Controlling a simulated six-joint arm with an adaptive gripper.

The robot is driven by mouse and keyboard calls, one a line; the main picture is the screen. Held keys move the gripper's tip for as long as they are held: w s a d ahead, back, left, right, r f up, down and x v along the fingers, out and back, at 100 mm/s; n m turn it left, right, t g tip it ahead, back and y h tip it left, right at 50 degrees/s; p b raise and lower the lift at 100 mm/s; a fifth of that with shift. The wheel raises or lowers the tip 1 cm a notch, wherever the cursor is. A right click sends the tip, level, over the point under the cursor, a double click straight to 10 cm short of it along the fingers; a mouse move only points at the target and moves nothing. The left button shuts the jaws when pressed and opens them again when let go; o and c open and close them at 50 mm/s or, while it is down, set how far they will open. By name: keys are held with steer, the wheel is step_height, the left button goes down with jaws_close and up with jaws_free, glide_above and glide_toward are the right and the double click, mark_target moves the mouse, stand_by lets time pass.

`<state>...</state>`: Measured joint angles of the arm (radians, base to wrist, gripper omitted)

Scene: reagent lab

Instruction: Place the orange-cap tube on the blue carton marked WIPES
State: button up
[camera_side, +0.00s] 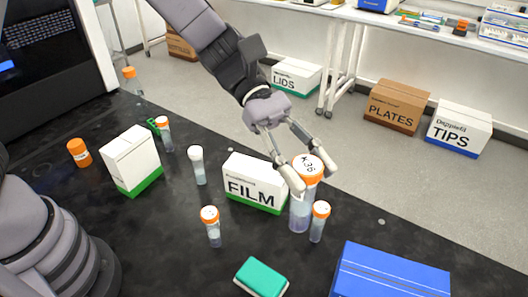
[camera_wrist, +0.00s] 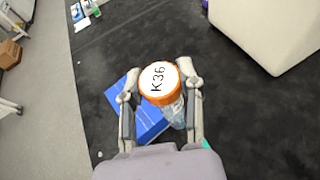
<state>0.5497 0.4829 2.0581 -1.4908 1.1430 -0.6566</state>
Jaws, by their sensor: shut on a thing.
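The large orange-cap tube (camera_side: 301,212), its white cap top marked K36, is upright between the fingers of my gripper (camera_side: 298,178). The gripper is shut on it near the cap. The wrist view shows the cap (camera_wrist: 160,83) between the two fingertips (camera_wrist: 161,84). I cannot tell whether the tube's base touches the table. The blue carton (camera_side: 390,272) lies at the lower right, cut by the picture edge; no WIPES marking shows. In the wrist view the blue carton (camera_wrist: 148,124) appears behind the tube, partly hidden by it and a finger.
A small orange-cap tube (camera_side: 319,222) stands close to the held tube's right. The FILM carton (camera_side: 256,184) is just left. Another small tube (camera_side: 213,228) and a green-and-white block (camera_side: 261,278) are in front. Black table (camera_side: 150,240) is clear at the front left.

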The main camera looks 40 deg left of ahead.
steer(key=d+r+n+t, duration=0.3)
steer(key=d, duration=0.2)
steer(key=w+d+f, duration=0.4)
steer(key=d+f, duration=0.1)
steer(key=f, duration=0.4)
steer(key=w+d+f, duration=0.4)
steer(key=d+f, duration=0.2)
steer(key=f, duration=0.3)
steer(key=shift+w+d+f+h, duration=0.2)
steer(key=shift+w+d+h, duration=0.1)
steer(key=shift+h, duration=0.1)
steer(key=o, duration=0.7)
steer(key=shift+f, duration=0.15)
steer(key=shift+o, duration=0.3)
